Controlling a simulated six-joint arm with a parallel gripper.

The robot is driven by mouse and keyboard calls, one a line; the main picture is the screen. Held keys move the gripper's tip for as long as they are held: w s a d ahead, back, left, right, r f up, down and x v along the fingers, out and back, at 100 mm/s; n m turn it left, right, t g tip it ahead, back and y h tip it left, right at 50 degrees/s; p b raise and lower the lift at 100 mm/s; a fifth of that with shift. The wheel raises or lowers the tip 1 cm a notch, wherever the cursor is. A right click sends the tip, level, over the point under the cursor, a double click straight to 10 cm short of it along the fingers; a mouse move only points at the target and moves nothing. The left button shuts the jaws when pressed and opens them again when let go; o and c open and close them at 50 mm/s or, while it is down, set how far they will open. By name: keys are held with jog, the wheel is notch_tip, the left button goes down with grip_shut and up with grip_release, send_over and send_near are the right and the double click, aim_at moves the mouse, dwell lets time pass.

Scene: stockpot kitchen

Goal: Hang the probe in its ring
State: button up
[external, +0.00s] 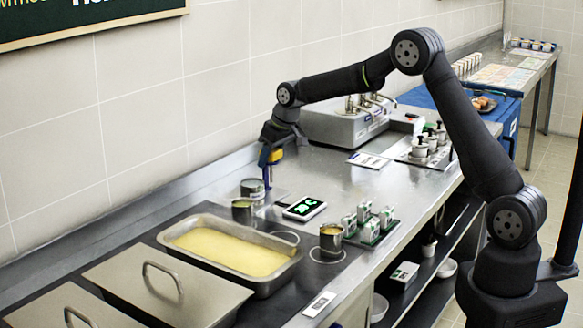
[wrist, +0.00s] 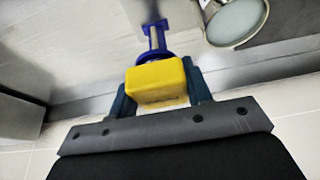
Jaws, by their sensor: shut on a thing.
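The probe has a yellow block-shaped head (external: 274,155), with dark blue parts and a thin shaft below it. My gripper (external: 270,148) is shut on the yellow head above the steel counter, near the wall. In the wrist view the yellow head (wrist: 157,84) sits between the two teal fingers (wrist: 156,92). A blue collar and a pale shaft extend beyond it toward a small blue piece (wrist: 154,26). I cannot tell whether that piece is the ring or part of the probe, nor whether the shaft passes through a ring.
A round tin (external: 252,188) stands close beside the probe; its pale round top (wrist: 236,18) shows in the wrist view. A small pot (external: 243,211), a display (external: 304,208) and a pan of yellow liquid (external: 228,250) are nearer. The counter to the right is partly clear.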

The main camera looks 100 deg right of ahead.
jog(key=shift+f, duration=0.2)
jog(key=o, duration=1.3)
jog(key=v, duration=1.7)
jog(key=shift+r, duration=0.25)
jog(key=shift+f, duration=0.1)
